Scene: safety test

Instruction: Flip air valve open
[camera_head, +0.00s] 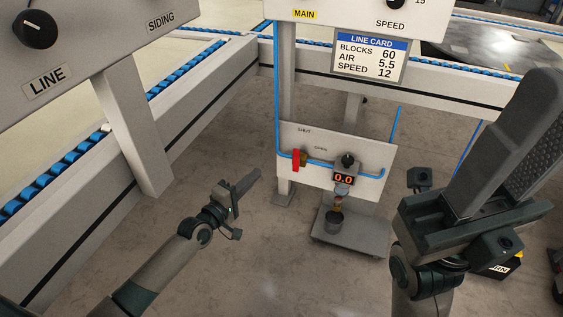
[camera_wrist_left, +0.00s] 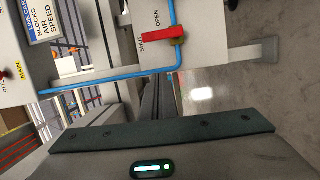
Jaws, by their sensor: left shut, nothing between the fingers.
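The air valve (camera_head: 296,160) has a red handle and a brass-coloured body on a blue pipe, low on a white panel (camera_head: 372,158). Its handle stands upright, across the level pipe, below the word SHUT; OPEN is printed to the right. The red handle also shows in the left wrist view (camera_wrist_left: 162,33), near the SHUT label. My left gripper (camera_head: 256,176) is shut and empty, left of and a little below the valve in the picture, apart from it. My right gripper (camera_head: 515,145) is raised at the right, far from the valve; its opening is unclear.
A line card (camera_head: 370,55) above lists AIR 5.5. A white post (camera_head: 130,130) and conveyor rail stand at the left. Grey floor (camera_head: 240,270) is clear in front.

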